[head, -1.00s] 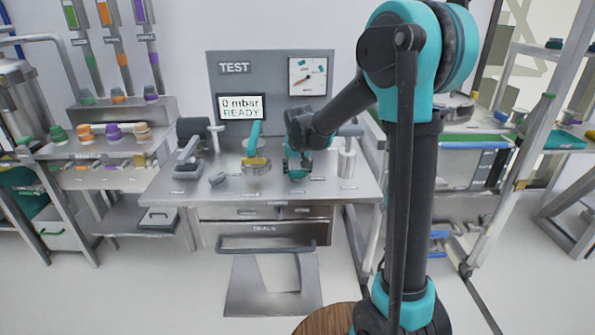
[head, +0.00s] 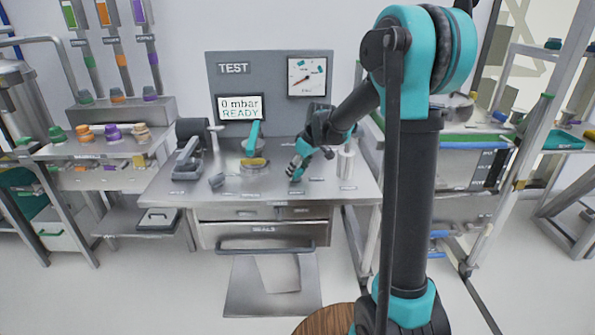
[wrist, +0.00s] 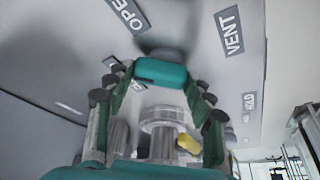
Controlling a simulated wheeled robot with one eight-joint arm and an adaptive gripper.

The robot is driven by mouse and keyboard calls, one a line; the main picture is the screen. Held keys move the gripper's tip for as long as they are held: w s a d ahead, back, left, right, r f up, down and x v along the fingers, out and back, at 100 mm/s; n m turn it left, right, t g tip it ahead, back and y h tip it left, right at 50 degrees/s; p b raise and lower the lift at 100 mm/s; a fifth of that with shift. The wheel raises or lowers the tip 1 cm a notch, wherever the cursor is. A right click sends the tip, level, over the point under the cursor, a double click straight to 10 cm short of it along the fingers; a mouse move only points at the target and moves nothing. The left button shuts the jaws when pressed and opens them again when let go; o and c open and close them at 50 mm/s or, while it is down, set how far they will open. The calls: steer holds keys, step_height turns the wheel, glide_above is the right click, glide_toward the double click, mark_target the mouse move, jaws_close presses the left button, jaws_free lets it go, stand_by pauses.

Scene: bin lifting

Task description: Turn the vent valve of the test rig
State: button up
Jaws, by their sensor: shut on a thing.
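The vent valve shows in the wrist view as a teal handle (wrist: 160,72) on a dark base, between the VENT and OPEN labels. My gripper (wrist: 153,88) is shut on the handle, one finger at each side. In the head view my gripper (head: 297,172) reaches down to the bench top, tilted, and hides the valve. The test rig has a grey panel marked TEST (head: 235,82), a screen (head: 240,107) reading 0 mbar READY, and a round gauge (head: 307,76).
A round fixture (head: 254,168) with a yellow part and a raised teal lever (head: 253,138) stands left of my gripper. A metal cylinder (head: 346,163) stands close on the right. A dark clamp-like device (head: 190,145) is at the bench's left. The bench front (head: 250,195) is clear.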

steer(key=n, duration=0.2)
steer(key=n+g+y, duration=0.1)
steer(key=n, duration=0.1)
steer(key=shift+w+n+g, duration=0.2)
steer(key=shift+n+g, duration=0.9)
steer(key=shift+n, duration=1.1)
steer(key=o, duration=1.2)
steer(key=shift+c, duration=0.2)
